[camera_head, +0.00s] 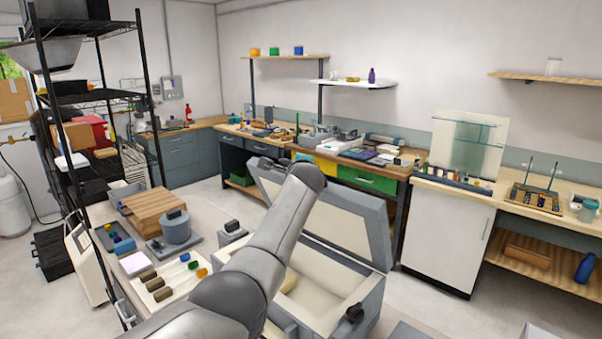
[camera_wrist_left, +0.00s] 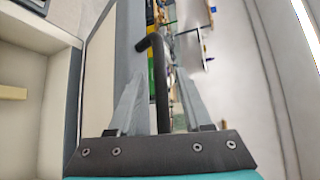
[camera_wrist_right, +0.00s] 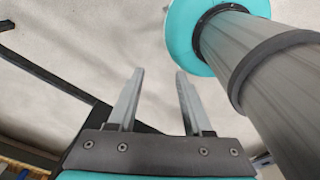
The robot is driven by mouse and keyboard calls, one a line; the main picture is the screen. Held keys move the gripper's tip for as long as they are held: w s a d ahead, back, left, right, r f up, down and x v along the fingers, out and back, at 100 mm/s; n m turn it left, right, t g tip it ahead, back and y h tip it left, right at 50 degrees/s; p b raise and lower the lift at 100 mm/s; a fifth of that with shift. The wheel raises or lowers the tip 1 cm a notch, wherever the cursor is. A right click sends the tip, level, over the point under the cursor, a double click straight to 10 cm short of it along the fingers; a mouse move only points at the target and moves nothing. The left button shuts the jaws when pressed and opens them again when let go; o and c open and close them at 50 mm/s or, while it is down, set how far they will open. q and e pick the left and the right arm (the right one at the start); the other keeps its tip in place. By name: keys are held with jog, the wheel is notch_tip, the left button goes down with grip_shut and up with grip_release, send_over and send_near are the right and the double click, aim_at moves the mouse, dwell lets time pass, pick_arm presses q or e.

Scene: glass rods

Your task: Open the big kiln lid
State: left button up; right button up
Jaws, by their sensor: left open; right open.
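The big kiln is a grey box (camera_head: 360,312) with a pale lining, in the lower middle of the head view. Its lid (camera_head: 345,228) stands raised and tilted at the back, with the pale inner face showing. My arm covers part of the kiln and lid. In the left wrist view, the fingers of my left gripper (camera_wrist_left: 158,95) are apart on either side of a black bar handle (camera_wrist_left: 157,75), alongside the lid (camera_wrist_left: 98,75). Whether they touch the handle is unclear. My right gripper (camera_wrist_right: 157,85) is open and empty over pale floor. Neither gripper is distinguishable in the head view.
A small round grey pot-like unit (camera_head: 176,230) and a wooden box (camera_head: 153,208) stand on the left table. A black wire rack (camera_head: 100,97) rises at far left. Benches with drawers (camera_head: 370,181) line the back wall. Floor lies clear between kiln and white cabinet (camera_head: 447,235).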

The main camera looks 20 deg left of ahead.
pick_arm(q)
jog(key=v, duration=1.4)
jog(key=shift+s, duration=0.2)
jog(key=shift+d+f, duration=0.1)
jog(key=shift+f, duration=0.05)
